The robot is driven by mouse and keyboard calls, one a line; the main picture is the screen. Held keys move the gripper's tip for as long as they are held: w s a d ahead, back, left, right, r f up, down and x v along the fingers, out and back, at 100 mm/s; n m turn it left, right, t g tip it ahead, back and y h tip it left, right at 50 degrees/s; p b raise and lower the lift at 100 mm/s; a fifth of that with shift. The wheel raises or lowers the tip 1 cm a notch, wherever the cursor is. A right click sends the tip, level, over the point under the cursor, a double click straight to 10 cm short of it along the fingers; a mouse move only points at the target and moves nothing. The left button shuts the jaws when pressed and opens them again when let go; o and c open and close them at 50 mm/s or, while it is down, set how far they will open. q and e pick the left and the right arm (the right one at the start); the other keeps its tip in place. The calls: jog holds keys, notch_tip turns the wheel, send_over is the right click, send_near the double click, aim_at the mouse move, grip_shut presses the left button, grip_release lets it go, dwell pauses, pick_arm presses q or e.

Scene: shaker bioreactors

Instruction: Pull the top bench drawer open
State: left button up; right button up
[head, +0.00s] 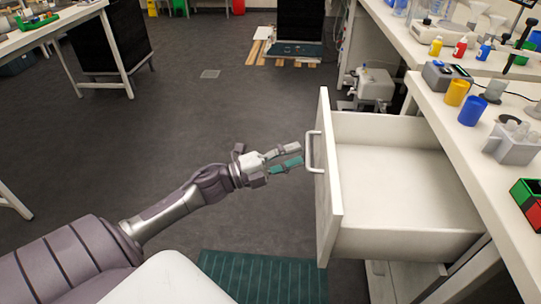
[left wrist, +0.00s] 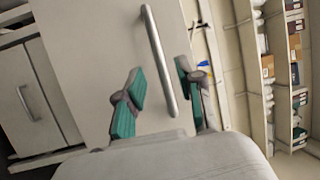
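The top bench drawer (head: 400,190) is white and stands pulled well out of the bench, its empty inside showing in the head view. Its front panel (head: 327,190) faces left and carries a metal bar handle (head: 308,152). My left gripper (head: 300,156) is just left of the handle, with its green-padded fingers apart. In the left wrist view the handle (left wrist: 158,60) shows between the two spread fingers (left wrist: 160,82), and neither finger is clearly touching it. My right gripper is not in view.
The white bench top (head: 460,110) on the right holds a yellow cup (head: 457,92), a blue cup (head: 472,110) and a grey rack (head: 512,145). A green mat (head: 265,277) lies on the floor below. The dark floor left of the drawer is clear.

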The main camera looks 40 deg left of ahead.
pick_arm(q)
jog(key=v, duration=0.7)
jog(key=shift+s+a, duration=0.15)
jog(key=shift+s, duration=0.15)
jog(key=shift+f, duration=0.1)
